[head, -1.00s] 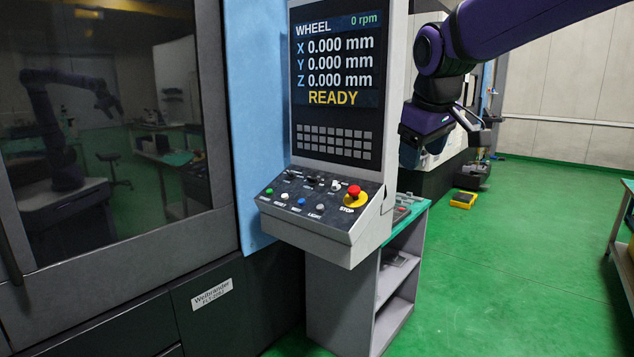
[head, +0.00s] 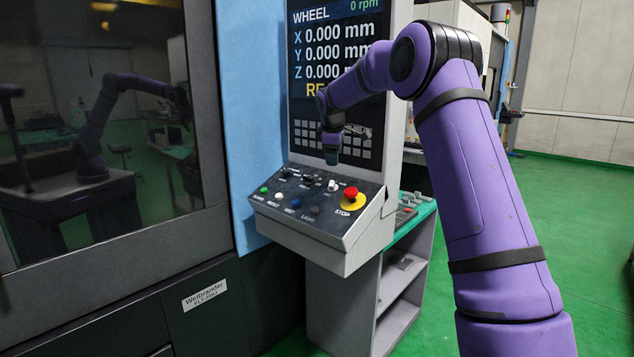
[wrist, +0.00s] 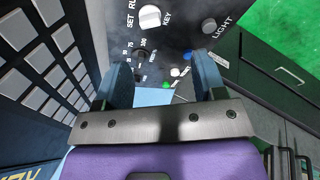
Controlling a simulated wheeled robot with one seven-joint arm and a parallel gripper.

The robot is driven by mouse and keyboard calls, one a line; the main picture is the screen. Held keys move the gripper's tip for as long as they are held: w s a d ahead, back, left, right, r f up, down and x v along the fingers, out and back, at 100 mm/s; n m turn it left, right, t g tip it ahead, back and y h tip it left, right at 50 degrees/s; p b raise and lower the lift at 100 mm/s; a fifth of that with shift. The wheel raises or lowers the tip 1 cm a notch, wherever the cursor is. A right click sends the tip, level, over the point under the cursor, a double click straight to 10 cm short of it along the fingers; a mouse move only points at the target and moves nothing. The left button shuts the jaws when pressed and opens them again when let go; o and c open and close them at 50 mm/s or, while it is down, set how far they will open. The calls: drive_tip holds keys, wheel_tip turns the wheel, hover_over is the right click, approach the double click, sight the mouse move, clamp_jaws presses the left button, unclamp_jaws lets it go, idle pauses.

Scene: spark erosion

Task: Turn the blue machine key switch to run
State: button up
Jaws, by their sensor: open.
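The key switch (head: 333,186) is a small pale knob on the sloped control panel, left of the red stop button. In the wrist view the white knob (wrist: 150,17) sits at the top beside the words KEY, SET and RUN; which one it points at I cannot tell. My gripper (head: 331,158) hangs over the upper part of the panel, above the knob and apart from it. In the wrist view my gripper (wrist: 160,62) has its two fingers apart with nothing held between them; the knob lies beyond the fingertips.
The red stop button (head: 350,193) on its yellow base is close to the knob's right. A dark LIGHT knob (wrist: 209,26) and several coloured buttons share the panel. The screen housing (head: 387,125) stands upright behind the panel. The blue machine body (head: 248,100) is to the left.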

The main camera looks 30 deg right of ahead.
sight(332, 183)
drive_tip(key=shift+n, duration=0.4)
drive_tip(key=x, duration=0.4)
drive_tip(key=w+x, duration=0.1)
drive_tip(key=x, duration=0.4)
drive_tip(key=w+x, duration=0.1)
drive_tip(key=x, duration=0.4)
drive_tip(key=shift+w+r, duration=0.15)
drive_tip(key=shift+r, duration=0.2)
drive_tip(key=shift+c, duration=0.5)
drive_tip(key=c, duration=0.8)
